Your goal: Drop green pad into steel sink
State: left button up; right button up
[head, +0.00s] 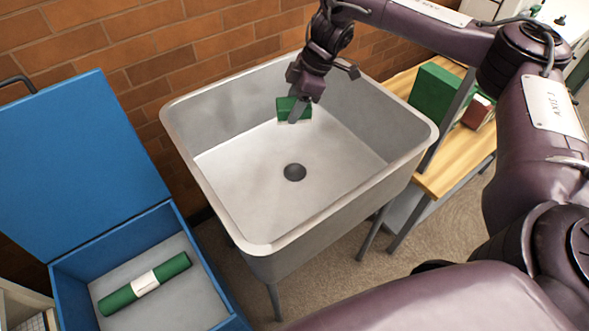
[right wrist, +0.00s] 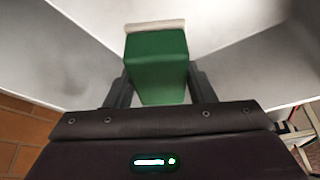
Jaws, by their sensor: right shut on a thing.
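The green pad (head: 291,109) is a small green block, held inside the steel sink's (head: 230,197) outline in the head view. My right gripper (head: 297,112) is shut on it, over the back part of the basin. In the right wrist view the green pad (right wrist: 158,65) sits between the two dark fingers (right wrist: 160,88), with a pale layer along its far edge. Grey sink walls surround it there. The gap between pad and basin floor cannot be judged exactly. My left gripper does not show.
An open blue box (head: 213,275) at lower left holds a green roll (head: 145,285) with a white band. A wooden shelf (head: 440,181) right of the sink carries a green box (head: 434,92) and a small red-brown item (head: 477,112). A brick wall (head: 150,50) stands behind.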

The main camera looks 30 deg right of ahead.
jog(key=o, duration=1.1)
jog(key=shift+d+r, duration=0.2)
jog(key=shift+r, duration=0.3)
jog(key=v, duration=0.4)
jog(key=shift+s+r, duration=0.15)
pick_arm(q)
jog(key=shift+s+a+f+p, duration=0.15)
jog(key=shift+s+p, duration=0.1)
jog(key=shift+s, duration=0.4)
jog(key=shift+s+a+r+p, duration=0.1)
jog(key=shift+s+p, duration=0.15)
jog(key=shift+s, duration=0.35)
pick_arm(e)
jog(key=shift+v, duration=1.2)
jog(key=shift+d, duration=0.1)
